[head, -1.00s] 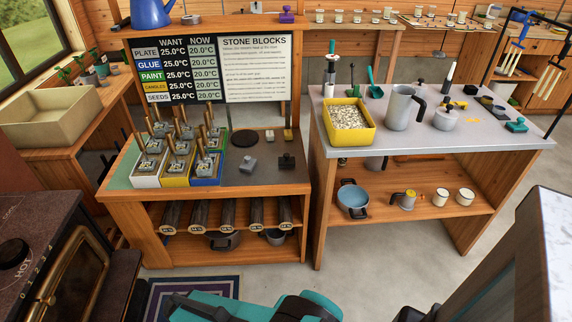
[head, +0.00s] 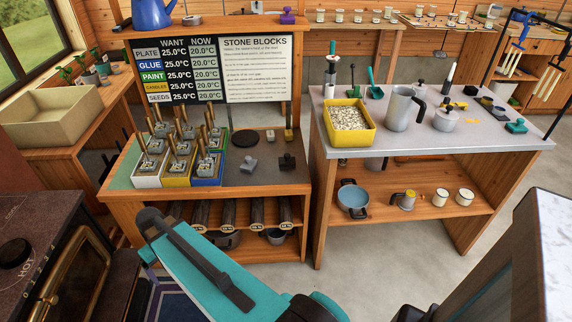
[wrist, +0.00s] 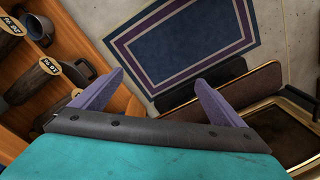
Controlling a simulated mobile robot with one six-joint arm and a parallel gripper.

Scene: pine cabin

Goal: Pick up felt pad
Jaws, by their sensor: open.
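I cannot pick out the felt pad with certainty. In the head view my teal arm reaches up in front of the left bench; the fingers cannot be made out there.
The left bench (head: 122,170) carries bins of handled stamps, with logs on its shelf. The right table (head: 400,145) holds a yellow tray (head: 372,133), a steel jug (head: 399,108) and small tools. A stove (head: 50,250) stands at left. A rug (wrist: 185,40) lies on the floor.

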